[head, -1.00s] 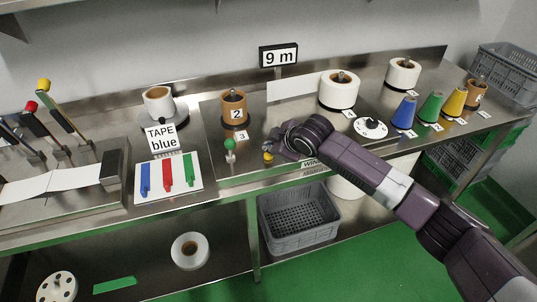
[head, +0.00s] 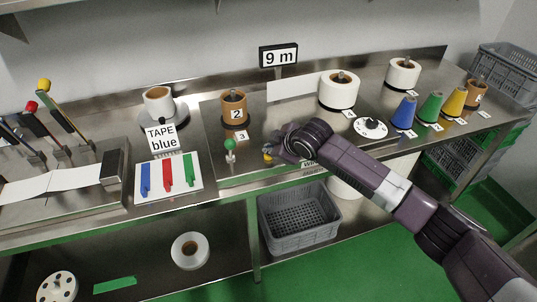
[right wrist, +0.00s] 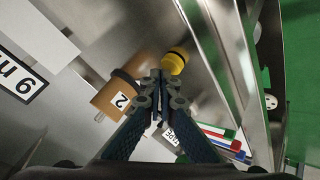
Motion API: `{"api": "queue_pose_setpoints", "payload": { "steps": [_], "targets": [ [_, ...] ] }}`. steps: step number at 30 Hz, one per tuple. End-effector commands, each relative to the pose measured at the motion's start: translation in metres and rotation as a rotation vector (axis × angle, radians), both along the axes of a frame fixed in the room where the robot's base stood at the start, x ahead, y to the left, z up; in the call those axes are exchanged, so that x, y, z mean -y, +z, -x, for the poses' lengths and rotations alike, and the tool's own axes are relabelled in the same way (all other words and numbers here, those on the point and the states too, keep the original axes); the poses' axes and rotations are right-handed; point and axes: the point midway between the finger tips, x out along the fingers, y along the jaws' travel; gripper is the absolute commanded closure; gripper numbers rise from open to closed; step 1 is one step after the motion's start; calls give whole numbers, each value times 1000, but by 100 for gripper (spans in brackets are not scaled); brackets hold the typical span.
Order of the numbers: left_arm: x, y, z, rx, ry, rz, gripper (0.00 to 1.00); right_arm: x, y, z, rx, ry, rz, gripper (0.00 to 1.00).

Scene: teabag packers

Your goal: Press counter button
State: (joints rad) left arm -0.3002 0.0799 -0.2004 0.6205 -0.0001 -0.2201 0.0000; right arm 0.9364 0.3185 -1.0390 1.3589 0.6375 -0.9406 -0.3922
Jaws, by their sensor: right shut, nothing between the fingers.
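A small yellow round button (head: 267,154) stands near the front edge of the steel bench, to the right of a green-topped knob (head: 230,144). I take it for the counter button; no label on it can be read. My right gripper (head: 274,148) is shut and empty just beside the button, and partly covers the area around it. In the right wrist view the yellow button (right wrist: 175,60) lies just beyond and right of my closed fingertips (right wrist: 158,80). I cannot tell whether they touch. My left gripper is not in view.
A white roll (head: 339,90) and several coloured cones, one blue (head: 404,113), stand to the right. A board with coloured strips (head: 147,194) lies left.

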Motion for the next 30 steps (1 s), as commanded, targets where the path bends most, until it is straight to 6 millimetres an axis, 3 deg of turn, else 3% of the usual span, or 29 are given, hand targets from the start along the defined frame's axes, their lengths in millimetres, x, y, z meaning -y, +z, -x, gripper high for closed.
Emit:
{"api": "queue_pose_setpoints", "payload": {
  "steps": [30],
  "targets": [
    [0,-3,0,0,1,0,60,0,-12,0,-1,0,1,100]
  ]
}}
